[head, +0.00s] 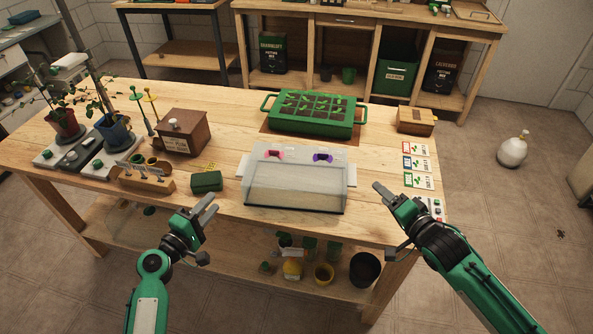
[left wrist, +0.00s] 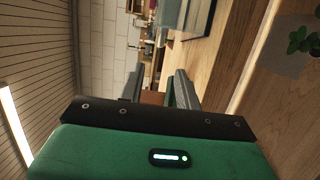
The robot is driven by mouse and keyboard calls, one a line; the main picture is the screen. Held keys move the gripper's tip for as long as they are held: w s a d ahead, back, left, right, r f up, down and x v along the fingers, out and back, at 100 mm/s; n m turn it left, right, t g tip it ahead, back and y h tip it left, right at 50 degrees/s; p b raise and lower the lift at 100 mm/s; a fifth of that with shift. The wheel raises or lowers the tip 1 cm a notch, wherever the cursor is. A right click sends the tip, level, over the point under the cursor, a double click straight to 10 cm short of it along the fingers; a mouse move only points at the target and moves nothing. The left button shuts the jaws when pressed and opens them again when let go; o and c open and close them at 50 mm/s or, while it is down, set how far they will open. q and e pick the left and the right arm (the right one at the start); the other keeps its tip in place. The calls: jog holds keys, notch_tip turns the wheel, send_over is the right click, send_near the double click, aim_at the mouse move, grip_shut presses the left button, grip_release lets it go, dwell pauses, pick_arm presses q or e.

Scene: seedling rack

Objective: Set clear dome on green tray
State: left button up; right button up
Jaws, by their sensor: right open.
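The clear dome (head: 296,187) stands on the wooden table near its front edge, with a pink and a purple fitting on its top and a handle-like tab at each side. The green tray (head: 308,126), filled with dark cells and seedlings, lies behind it at the back of the table. My left gripper (head: 207,232) is open and empty in front of the table edge, left of the dome; its spread fingers also show in the left wrist view (left wrist: 160,88). My right gripper (head: 385,218) is open and empty, just right of the dome and apart from it.
A brown wooden box (head: 183,134), a small dark green box (head: 206,181) and potted plants on scales (head: 68,125) stand to the left. Seed packets (head: 416,163) and a small wooden box (head: 416,121) are to the right. The lower shelf holds pots.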

aim_at(238, 171)
pick_arm(q)
jog(key=x, duration=1.4)
jog(key=shift+a+f, duration=0.1)
jog(key=shift+f, duration=0.05)
pick_arm(e)
jog(key=x, duration=1.4)
jog(key=shift+f, duration=0.2)
pick_arm(q)
jog(key=c, duration=0.6)
pick_arm(e)
jog(key=c, duration=0.6)
pick_arm(q)
grip_shut()
pick_arm(e)
jog(key=c, duration=0.5)
